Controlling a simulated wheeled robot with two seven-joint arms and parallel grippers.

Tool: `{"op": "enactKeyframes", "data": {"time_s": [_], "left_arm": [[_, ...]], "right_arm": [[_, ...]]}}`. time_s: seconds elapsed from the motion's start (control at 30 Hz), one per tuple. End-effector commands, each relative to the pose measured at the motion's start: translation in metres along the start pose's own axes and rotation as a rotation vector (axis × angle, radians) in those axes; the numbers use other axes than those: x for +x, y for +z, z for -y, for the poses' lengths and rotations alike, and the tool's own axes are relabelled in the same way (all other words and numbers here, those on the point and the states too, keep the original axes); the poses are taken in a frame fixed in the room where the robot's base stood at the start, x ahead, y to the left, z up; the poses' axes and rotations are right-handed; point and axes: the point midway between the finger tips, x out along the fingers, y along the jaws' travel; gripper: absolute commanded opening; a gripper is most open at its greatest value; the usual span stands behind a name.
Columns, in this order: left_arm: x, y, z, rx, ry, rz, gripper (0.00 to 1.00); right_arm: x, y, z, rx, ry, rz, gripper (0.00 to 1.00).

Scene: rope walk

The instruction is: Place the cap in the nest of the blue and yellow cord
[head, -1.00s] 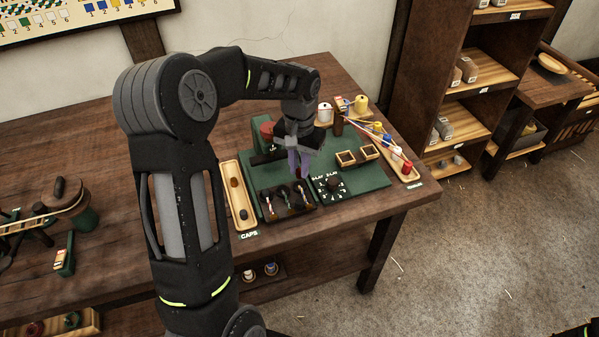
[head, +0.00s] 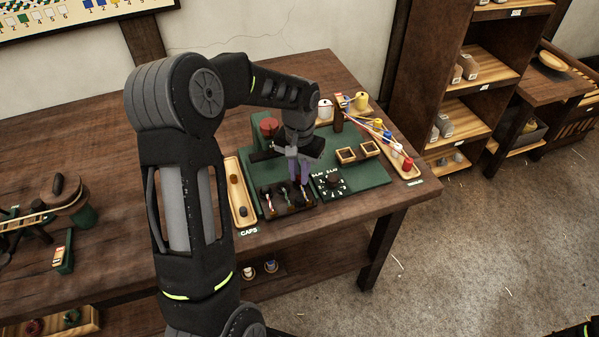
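My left gripper (head: 299,176) points down over the back right of a dark rack (head: 276,213) with several nests. Its purple fingers are close together, and I cannot tell whether a cap is between them. Short cord ends lie in the nests, one of them pale and reddish (head: 267,206). The gripper partly covers the right-hand nests, and I cannot make out which cord is blue and yellow. The wooden caps tray (head: 231,166) left of the rack holds a brown cap (head: 234,181) and a dark one (head: 243,211).
A tray of coloured spools (head: 407,164) lies at the right. A red round object (head: 269,127) stands behind the gripper.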

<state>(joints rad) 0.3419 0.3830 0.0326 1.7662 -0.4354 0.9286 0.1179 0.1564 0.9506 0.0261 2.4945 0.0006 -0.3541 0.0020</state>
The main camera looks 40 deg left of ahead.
Motion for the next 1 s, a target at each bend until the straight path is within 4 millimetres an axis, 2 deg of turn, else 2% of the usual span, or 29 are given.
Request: {"op": "enactKeyframes", "data": {"time_s": [0.03,0.27,0.57,0.73,0.77,1.0], "left_arm": [[0.000,0.000,0.000,0.000,0.000,0.000,0.20],[0.000,0.000,0.000,0.000,0.000,0.000,0.38],[-0.003,0.000,0.000,-0.001,0.000,0.000,0.38],[-0.018,0.000,0.001,-0.002,0.000,-0.001,0.38],[-0.019,-0.001,0.001,-0.002,-0.001,-0.003,0.38],[-0.066,-0.002,0.001,-0.001,-0.001,-0.007,0.38]], "right_arm": [[0.000,0.000,0.000,0.000,0.000,0.000,0.36],[0.000,0.000,0.000,0.000,0.000,0.000,0.36],[-0.002,0.000,0.001,0.000,0.000,0.000,0.36],[-0.014,0.001,0.004,0.002,0.003,0.002,0.36],[-0.009,0.001,0.003,0.002,0.003,0.002,0.36],[-0.003,0.000,0.001,0.001,0.001,0.001,0.36]]}}
